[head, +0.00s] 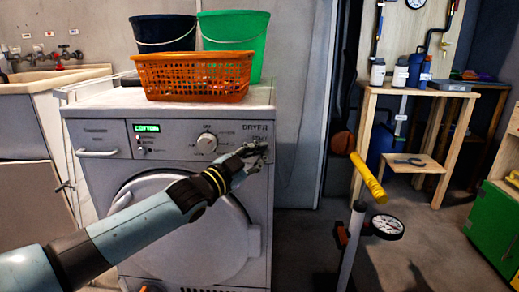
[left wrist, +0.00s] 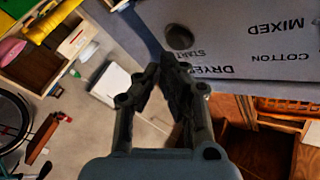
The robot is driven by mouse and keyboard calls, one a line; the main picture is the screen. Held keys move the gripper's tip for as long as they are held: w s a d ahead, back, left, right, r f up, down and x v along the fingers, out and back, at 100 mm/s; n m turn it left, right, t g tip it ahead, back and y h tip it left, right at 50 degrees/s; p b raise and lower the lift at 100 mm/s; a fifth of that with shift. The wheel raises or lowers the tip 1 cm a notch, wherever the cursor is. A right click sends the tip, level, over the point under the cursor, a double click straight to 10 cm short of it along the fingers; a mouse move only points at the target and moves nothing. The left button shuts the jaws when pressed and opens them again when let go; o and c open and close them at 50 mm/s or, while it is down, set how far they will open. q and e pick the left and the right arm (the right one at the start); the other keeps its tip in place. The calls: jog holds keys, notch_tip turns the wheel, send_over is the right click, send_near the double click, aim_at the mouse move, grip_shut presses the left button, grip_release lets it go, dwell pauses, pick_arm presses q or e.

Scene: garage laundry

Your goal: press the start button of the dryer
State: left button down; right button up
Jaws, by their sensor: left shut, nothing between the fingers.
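The dryer (head: 180,235) is a white front-loading machine with a round door, a knob (head: 207,142) and a lit green display (head: 146,128) reading COTTON. My left gripper (head: 258,150) is at the right end of its control panel, below the DRYER lettering. In the left wrist view the gripper (left wrist: 168,64) is shut and empty. The start button (left wrist: 179,37) is a dark round spot beside the word START, just beyond the fingertips. The frames do not clearly show whether they touch. In the head view the gripper covers the button. My right gripper is not in view.
An orange basket (head: 193,76) and black (head: 163,33) and green (head: 233,31) buckets stand on the dryer. A floor pump (head: 352,240) with a yellow handle stands to the right, near a wooden bench (head: 440,93). A sink (head: 50,76) is on the left.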

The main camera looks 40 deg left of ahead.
pick_arm(q)
jog(key=s+d+p, duration=0.1)
jog(key=s+p, duration=0.1)
jog(key=s, duration=0.1)
jog(key=s+d+p, duration=0.1)
jog(key=shift+s+d+p, duration=0.15)
jog(key=shift+d+p, duration=0.15)
jog(key=shift+p, duration=0.1)
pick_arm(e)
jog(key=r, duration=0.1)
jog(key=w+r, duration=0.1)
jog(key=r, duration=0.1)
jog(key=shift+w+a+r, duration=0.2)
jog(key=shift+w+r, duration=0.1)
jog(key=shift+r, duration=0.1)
